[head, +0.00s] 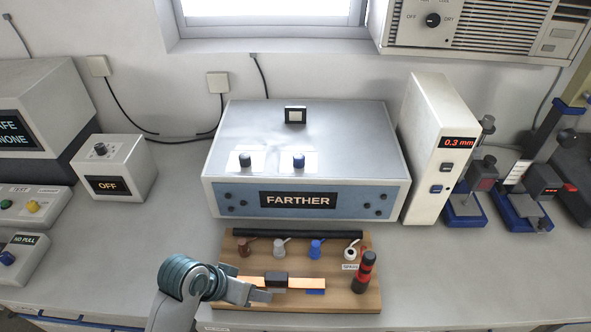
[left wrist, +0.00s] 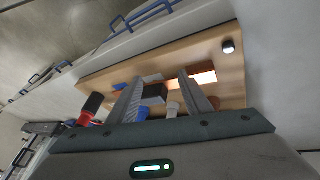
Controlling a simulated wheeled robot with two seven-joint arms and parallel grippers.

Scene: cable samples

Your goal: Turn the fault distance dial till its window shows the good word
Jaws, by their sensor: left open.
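A grey box with a blue front (head: 228,200) stands at the middle back of the bench. Its front window (head: 297,200) reads FARTHER. Two dark dials stand on its sloping top, a left dial (head: 245,159) and a right dial (head: 298,160), each on a pale label too small to read. I cannot tell which is the fault distance dial. My left gripper (head: 262,294) is low over the front left of the wooden board, well short of both dials. In the left wrist view its fingers (left wrist: 168,84) are apart, with nothing clearly held. My right gripper is not in view.
The wooden board (head: 226,301) bears an orange strip with a black block, several small plugs and a red-and-black cylinder (head: 364,272). A tall white unit (head: 425,150) reads 0.3 mm at right. A small box (head: 117,165) reading OFF stands at left.

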